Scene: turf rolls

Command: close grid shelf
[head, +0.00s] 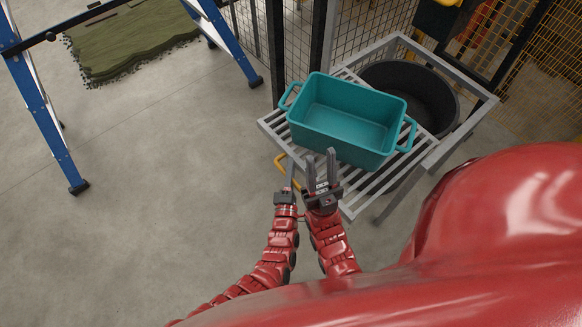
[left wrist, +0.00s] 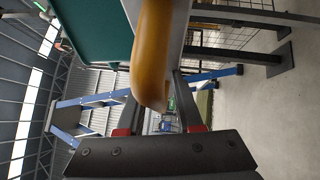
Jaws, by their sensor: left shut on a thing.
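The grid shelf (head: 364,182) is a grey slatted panel that juts out toward the lower left from a grey metal frame (head: 440,152). A yellow handle (head: 281,164) is on its front left edge. My left gripper (head: 289,174) is at this handle and shut on it. My right gripper (head: 321,165) is open and empty beside the left one, close to the shelf's front edge. A teal bin (head: 345,145) with two side handles rests on the slats.
A round black tub (head: 425,92) stands behind the teal bin within the frame. Mesh fencing (head: 375,40) runs behind. A blue stepladder (head: 48,125) and a green turf piece (head: 130,42) are at the left. The floor (head: 160,170) between is clear.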

